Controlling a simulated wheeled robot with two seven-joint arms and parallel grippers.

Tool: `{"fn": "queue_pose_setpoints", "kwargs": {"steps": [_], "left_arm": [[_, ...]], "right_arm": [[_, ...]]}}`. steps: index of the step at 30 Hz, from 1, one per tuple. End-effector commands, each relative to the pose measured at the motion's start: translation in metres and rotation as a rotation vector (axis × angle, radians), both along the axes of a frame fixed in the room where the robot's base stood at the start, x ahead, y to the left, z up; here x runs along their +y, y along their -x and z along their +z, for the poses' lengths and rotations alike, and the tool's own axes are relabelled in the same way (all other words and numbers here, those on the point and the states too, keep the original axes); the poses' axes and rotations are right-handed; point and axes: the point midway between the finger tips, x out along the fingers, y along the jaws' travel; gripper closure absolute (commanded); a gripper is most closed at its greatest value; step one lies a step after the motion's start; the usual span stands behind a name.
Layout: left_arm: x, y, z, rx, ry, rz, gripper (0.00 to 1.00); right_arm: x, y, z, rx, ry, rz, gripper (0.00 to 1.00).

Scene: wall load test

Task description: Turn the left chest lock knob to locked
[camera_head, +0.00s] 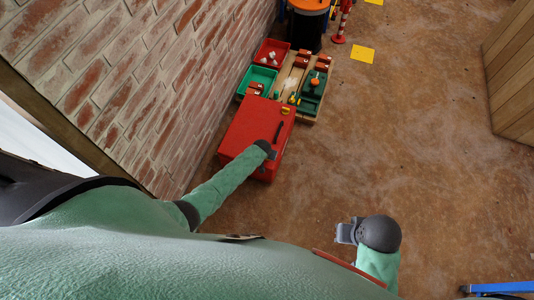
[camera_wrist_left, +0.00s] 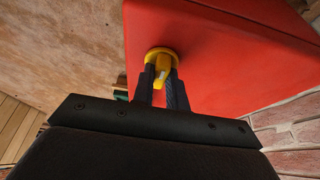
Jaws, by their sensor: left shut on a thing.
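The red chest (camera_head: 245,125) stands against the brick wall in the head view, with a dark handle (camera_head: 279,131) on it. My left gripper (camera_head: 272,154) is at the chest's near end and hides the knob there. In the left wrist view, a yellow knob (camera_wrist_left: 161,66) on a round yellow base sits on the red chest face (camera_wrist_left: 220,60). My left gripper (camera_wrist_left: 162,88) is shut on this knob, one dark finger on each side. A second yellow knob (camera_head: 285,110) shows at the chest's far end. My right gripper (camera_head: 345,232) hangs over bare floor, its finger gap unclear.
Beyond the chest lie a green bin (camera_head: 258,80), a red bin (camera_head: 271,52) and a wooden board (camera_head: 291,80) with several small parts. A black drum with an orange top (camera_head: 309,5) stands farther back. Wooden panelling (camera_head: 512,65) is at right. The middle floor is clear.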

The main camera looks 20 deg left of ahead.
Motion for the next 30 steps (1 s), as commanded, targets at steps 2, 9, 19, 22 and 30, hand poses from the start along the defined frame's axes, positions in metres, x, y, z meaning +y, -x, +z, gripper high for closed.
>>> {"fn": "queue_pose_setpoints", "kwargs": {"steps": [2,9,19,22,30], "left_arm": [[-0.0011,-0.0017,0.0020,-0.003,0.002,0.015,1.00],[-0.0007,-0.0022,0.0017,-0.004,0.001,0.033,1.00],[-0.0006,-0.0024,0.0018,-0.004,0.001,0.032,0.74],[-0.0005,-0.0017,0.0013,-0.003,0.001,0.032,0.64],[-0.0002,-0.0005,0.0015,-0.001,0.000,0.032,0.64]], "right_arm": [[-0.0014,0.0006,0.0025,0.004,0.002,-0.002,1.00],[-0.0026,0.0019,0.0034,0.009,0.006,-0.004,1.00],[-0.0023,0.0026,0.0031,0.011,0.005,-0.005,1.00],[-0.0023,0.0026,0.0031,0.011,0.005,-0.005,1.00],[-0.0028,0.0016,0.0038,0.008,0.006,-0.004,1.00]]}}
